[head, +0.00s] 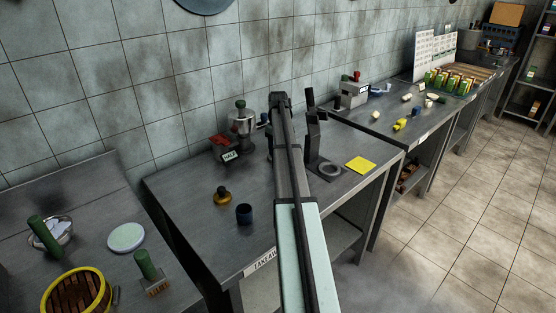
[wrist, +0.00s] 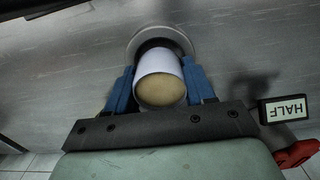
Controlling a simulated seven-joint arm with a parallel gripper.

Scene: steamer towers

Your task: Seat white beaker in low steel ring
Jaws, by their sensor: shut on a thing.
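The white beaker (wrist: 160,66) is between the blue fingers of my gripper (wrist: 160,84) in the wrist view, which are shut on it. Its near end shows a round tan face. A pale steel ring (wrist: 160,30) with a dark inside shows around the beaker's far end. I cannot tell whether the beaker is inside the ring or just above it. In the head view my arm hides the beaker and the fingers. A grey ring (head: 330,170) lies by a dark post there; I cannot tell whether it is the same ring.
A HALF sign (wrist: 284,109) stands beside my gripper; it also shows in the head view (head: 230,156) by a steel pot (head: 242,125).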

